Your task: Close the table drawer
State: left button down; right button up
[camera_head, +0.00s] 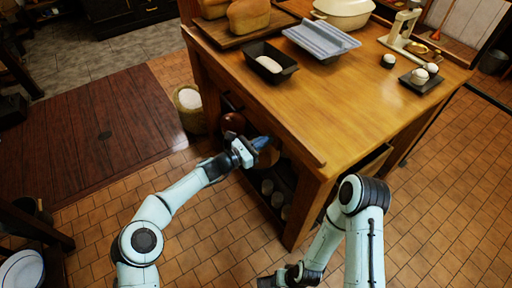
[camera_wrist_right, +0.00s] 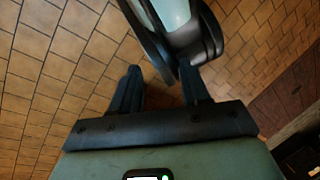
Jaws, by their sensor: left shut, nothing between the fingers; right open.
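The wooden table (camera_head: 350,95) fills the right half of the head view. On its near right side, under the top, a pale wooden part that looks like the drawer (camera_head: 376,160) shows beside my right arm. My arm hides part of it, and I cannot tell how far it stands out. My left gripper (camera_head: 262,143) is shut and empty at the table's long left side, just below the top's edge. My right gripper (camera_head: 276,282) is low at the bottom edge of the head view. In the right wrist view it (camera_wrist_right: 160,88) is open, with only tiled floor between its fingers.
On the table are a black loaf tin (camera_head: 270,65), a blue-grey tray (camera_head: 320,40), bread on a board (camera_head: 247,18), a scale (camera_head: 402,32) and a dark tray with white items (camera_head: 421,78). A basket (camera_head: 188,106) stands left of the table. Tiled floor is clear in front.

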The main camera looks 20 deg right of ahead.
pick_arm(q)
jog(key=shift+w+d+r, duration=0.15)
jog(key=shift+w+d, duration=0.05)
jog(key=shift+d, duration=0.5)
pick_arm(e)
jog(key=shift+w+d+f+t, duration=0.3)
jog(key=shift+w+d+f, duration=0.15)
jog(key=shift+w, duration=0.15)
pick_arm(q)
jog(key=shift+r, duration=0.15)
pick_arm(e)
jog(key=shift+r, duration=0.1)
pick_arm(q)
jog(key=shift+a, duration=0.1)
jog(key=p+v, duration=0.1)
jog(key=v, duration=1.3)
pick_arm(e)
jog(key=shift+g, duration=0.6)
jog(key=s+a, duration=0.1)
jog(key=s+a+r, duration=0.2)
jog(key=s, duration=0.1)
jog(key=shift+s+r, duration=0.1)
pick_arm(q)
jog(key=shift+a+f, duration=0.1)
jog(key=shift+f, duration=0.15)
